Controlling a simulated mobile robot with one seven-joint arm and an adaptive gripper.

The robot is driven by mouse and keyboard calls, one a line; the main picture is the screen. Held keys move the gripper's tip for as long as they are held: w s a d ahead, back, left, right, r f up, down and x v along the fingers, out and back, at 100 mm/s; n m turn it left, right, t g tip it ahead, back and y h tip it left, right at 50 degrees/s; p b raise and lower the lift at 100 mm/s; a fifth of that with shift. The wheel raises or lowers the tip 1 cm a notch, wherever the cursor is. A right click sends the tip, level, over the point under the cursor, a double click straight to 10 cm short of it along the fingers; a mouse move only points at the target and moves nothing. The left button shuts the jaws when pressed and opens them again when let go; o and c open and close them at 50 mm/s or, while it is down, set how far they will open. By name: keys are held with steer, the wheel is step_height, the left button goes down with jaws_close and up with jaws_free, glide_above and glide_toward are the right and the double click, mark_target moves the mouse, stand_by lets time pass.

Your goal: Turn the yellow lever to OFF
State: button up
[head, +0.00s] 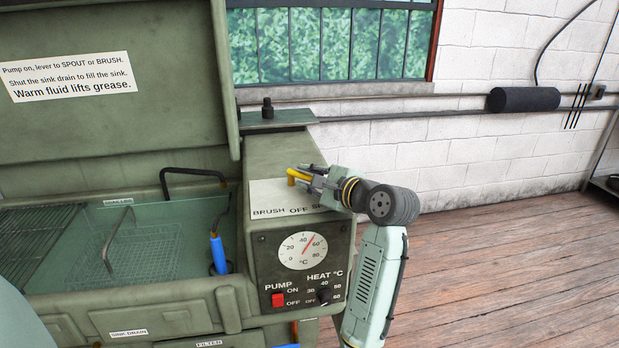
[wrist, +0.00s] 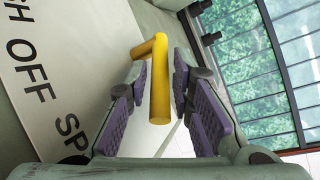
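The yellow lever (head: 297,174) stands on top of the green washer's control housing, above a white label plate (head: 268,199) reading BRUSH, OFF and a partly covered third word. My gripper (head: 314,181) reaches in from the right at the lever. In the wrist view the bent yellow lever (wrist: 160,85) lies between the two purple-padded fingers of my gripper (wrist: 160,80). The fingers are apart, with a gap showing on each side of the lever. Exactly which word the lever points to cannot be told.
The housing front has a dial (head: 302,250), a red pump switch (head: 278,299) and a heat knob (head: 323,295). The sink (head: 150,225) with a blue-handled brush (head: 217,252) lies left, under the raised lid (head: 110,120). The wooden floor (head: 500,270) at right is clear.

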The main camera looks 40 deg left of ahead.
steer(key=shift+c, duration=0.3)
jaws_close()
stand_by(0.3)
